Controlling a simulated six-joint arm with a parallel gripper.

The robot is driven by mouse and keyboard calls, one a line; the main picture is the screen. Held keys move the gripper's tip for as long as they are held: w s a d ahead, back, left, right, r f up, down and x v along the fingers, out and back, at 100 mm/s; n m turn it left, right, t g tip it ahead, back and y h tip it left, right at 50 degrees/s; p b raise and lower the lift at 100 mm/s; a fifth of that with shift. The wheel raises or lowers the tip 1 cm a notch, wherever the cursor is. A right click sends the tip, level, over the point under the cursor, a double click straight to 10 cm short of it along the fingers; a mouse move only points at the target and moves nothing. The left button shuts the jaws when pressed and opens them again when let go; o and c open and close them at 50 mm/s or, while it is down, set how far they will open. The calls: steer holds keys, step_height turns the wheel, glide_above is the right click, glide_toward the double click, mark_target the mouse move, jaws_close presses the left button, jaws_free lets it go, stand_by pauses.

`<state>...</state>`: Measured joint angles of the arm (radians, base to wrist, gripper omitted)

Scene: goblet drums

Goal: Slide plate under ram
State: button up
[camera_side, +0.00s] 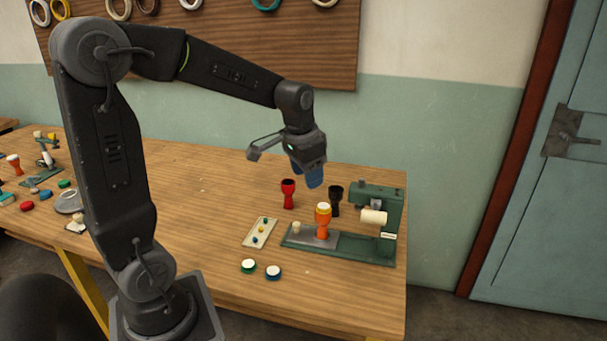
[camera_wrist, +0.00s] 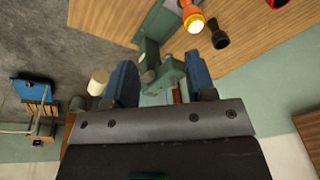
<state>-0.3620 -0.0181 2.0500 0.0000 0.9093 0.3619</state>
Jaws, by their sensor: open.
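A grey sliding plate (camera_side: 316,241) lies on the left part of the green press base (camera_side: 375,252). An orange goblet drum (camera_side: 323,224) with a pale top stands upright on the plate, left of the press head (camera_side: 381,194). A small pale knob (camera_side: 296,228) is at the plate's left end. A cream cylinder (camera_side: 373,217) sticks out from the press; I cannot tell whether it is the ram. My gripper (camera_side: 313,181) is open and empty, above and behind the plate. In the wrist view its blue fingers (camera_wrist: 159,62) flank part of the green press, and the orange drum (camera_wrist: 192,18) is at the top.
A red goblet (camera_side: 288,194) and a black goblet (camera_side: 335,199) stand behind the plate. A pale tray (camera_side: 250,240) of small coloured pieces lies to its left. The table's middle is mostly clear.

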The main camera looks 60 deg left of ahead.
steer(key=shift+t, duration=0.4)
steer(key=shift+s+d+r, duration=0.4)
steer(key=shift+s+d, duration=0.15)
steer(key=shift+d, duration=0.15)
steer(key=shift+s+d+r, duration=0.35)
steer(key=shift+s+d, duration=0.15)
steer(key=shift+d, duration=0.25)
steer(key=shift+s+d+r, duration=0.4)
steer(key=shift+s+d, duration=0.15)
steer(key=shift+d, duration=0.15)
